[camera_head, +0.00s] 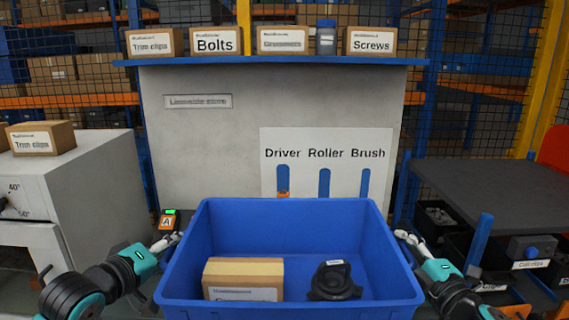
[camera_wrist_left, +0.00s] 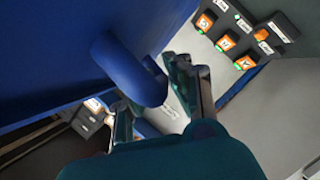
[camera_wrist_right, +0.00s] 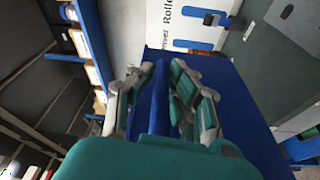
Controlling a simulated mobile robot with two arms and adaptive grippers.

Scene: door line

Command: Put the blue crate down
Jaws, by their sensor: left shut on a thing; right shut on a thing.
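The blue crate (camera_head: 295,222) is upright and level in front of me at the bottom centre of the head view. A cardboard box (camera_head: 243,275) and a black part with a white label (camera_head: 335,282) lie inside it. My left gripper (camera_head: 168,241) is shut on the crate's left side; the left wrist view shows a rounded blue handle (camera_wrist_left: 130,68) between the fingers. My right gripper (camera_head: 404,237) is shut on the right side; the right wrist view shows the blue wall edge (camera_wrist_right: 160,100) between its fingers. The crate's underside and what lies beneath it are hidden.
Behind the crate stands a pale panel (camera_head: 215,140) with a tool board marked Driver, Roller, Brush (camera_head: 325,165), under a blue shelf (camera_head: 270,62) of labelled boxes. A white cabinet (camera_head: 90,170) stands left. A dark table (camera_head: 490,185) stands right, with black bins below.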

